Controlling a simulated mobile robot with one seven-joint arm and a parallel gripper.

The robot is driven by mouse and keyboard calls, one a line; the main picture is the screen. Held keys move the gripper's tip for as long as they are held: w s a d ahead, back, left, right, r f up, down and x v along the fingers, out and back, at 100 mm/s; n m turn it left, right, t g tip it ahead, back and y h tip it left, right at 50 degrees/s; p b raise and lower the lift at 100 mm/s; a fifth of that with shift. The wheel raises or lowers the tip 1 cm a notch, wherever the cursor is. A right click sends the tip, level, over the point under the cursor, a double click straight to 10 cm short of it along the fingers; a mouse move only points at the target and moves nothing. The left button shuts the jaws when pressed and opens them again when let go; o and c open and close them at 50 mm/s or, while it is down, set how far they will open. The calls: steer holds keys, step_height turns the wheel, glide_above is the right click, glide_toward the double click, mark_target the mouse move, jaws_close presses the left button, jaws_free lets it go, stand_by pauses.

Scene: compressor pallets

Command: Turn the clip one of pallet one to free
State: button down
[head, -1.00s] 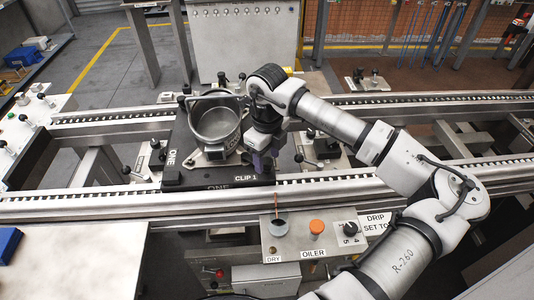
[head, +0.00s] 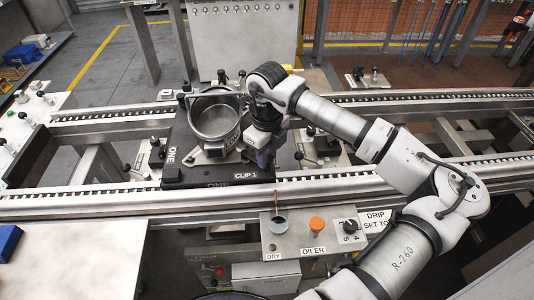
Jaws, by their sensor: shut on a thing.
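Pallet one (head: 220,178) is a dark plate on the roller conveyor, marked ONE on its left side and CLIP 1 at its front right corner. A grey metal compressor housing (head: 216,119) stands on it, open at the top. My gripper (head: 264,158) points down at the pallet's right edge, just above the CLIP 1 label. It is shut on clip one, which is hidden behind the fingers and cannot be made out.
An oiler box (head: 310,240) with an orange button and a dial stands in front of the conveyor's front rail (head: 400,182). Clamps with black knobs (head: 318,150) flank the pallet.

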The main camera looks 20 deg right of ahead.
steer(key=shift+f, duration=0.1)
steer(key=m+b, duration=0.3)
steer(key=b, duration=0.2)
steer(key=shift+f+m, duration=0.15)
steer(key=shift+m, duration=0.15)
steer(key=m+b, duration=0.3)
steer(key=shift+r+m+b, duration=0.25)
steer(key=shift+m+b, duration=0.9)
steer(key=shift+m, duration=0.05)
steer(key=shift+w+r, duration=0.1)
steer(key=c, duration=1.1)
jaws_free()
